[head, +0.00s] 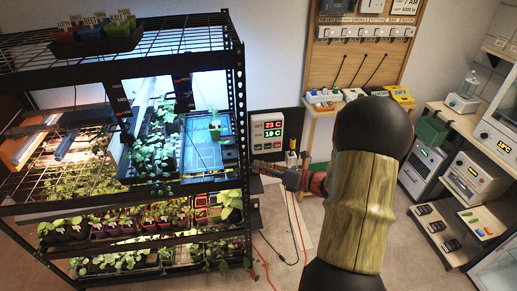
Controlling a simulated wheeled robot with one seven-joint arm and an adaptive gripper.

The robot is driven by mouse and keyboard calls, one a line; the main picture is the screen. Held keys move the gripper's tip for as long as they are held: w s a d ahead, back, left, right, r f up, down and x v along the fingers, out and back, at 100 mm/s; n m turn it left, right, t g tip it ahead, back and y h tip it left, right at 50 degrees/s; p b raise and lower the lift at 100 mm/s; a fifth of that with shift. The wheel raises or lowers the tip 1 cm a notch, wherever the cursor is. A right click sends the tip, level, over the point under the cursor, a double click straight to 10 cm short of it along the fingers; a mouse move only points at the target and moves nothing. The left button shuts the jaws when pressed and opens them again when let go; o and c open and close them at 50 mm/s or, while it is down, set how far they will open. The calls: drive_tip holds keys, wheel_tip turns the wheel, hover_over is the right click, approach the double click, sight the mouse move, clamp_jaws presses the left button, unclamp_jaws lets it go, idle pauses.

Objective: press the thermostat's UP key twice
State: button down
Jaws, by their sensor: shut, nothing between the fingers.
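The thermostat (267,131) is a white box on a dark panel just right of the rack. Its upper red line seems to read 23 C and its lower green line 19 C. Its keys are too small to tell apart, so I cannot make out the UP key. My gripper (256,167) is shut and empty. It reaches in from the right, and its tips point left, just below the thermostat in the picture. I cannot tell whether the tips touch anything. My arm covers part of the view right of the gripper.
The black seedling rack (238,100) with lit shelves of plants stands close on the left. A pegboard bench (352,50) stands behind. A side shelf with devices (455,130) is on the right. A red cable (294,225) hangs below the gripper.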

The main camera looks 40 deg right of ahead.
drive_tip(key=s+a+r+n+g+y+b, duration=0.1)
drive_tip(key=s+a+n+g, duration=0.25)
drive_tip(key=a+n, duration=0.45)
drive_tip(key=s+a+r+n+g+y+b, duration=0.15)
drive_tip(key=a+n+g, duration=0.35)
drive_tip(key=a, duration=0.5)
drive_tip(key=s+a+n+g+y+b, duration=0.1)
drive_tip(key=s+a+n+g, duration=0.15)
drive_tip(key=a+n, duration=0.65)
drive_tip(key=s+a+r+n+t+h+b, duration=0.1)
drive_tip(key=s+r+n+h+b, duration=0.2)
drive_tip(key=s+n+h, duration=0.5)
drive_tip(key=s+n, duration=0.4)
drive_tip(key=n, duration=0.5)
drive_tip(key=shift+r, duration=0.3)
